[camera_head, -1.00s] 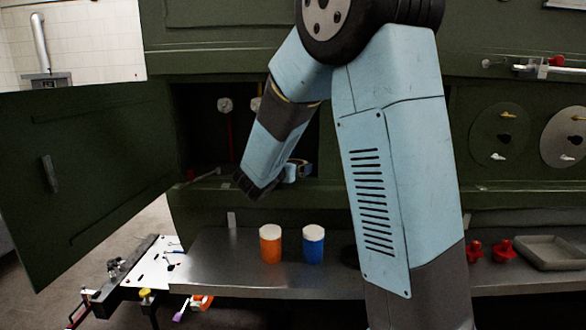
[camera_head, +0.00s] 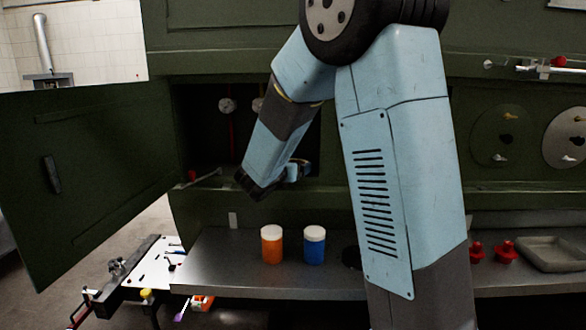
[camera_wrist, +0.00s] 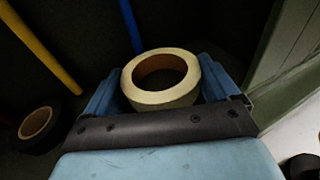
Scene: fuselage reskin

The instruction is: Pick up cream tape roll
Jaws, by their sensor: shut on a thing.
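The cream tape roll (camera_wrist: 160,98) shows in the wrist view as a pale ring with a brown inner core. It sits between the two blue fingers of my gripper (camera_wrist: 162,88), which are shut on it from both sides. The wrist view does not show clearly whether the roll touches the surface under it. In the head view my arm reaches into the open compartment, and the roll and fingertips are hidden behind my wrist.
A black tape roll (camera_wrist: 38,126) lies left in the wrist view, near a yellow pipe (camera_wrist: 42,45) and a blue pipe (camera_wrist: 130,25). The compartment door (camera_head: 85,180) hangs open. Orange (camera_head: 272,245) and blue (camera_head: 314,246) jars stand on the metal shelf (camera_head: 215,265) below.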

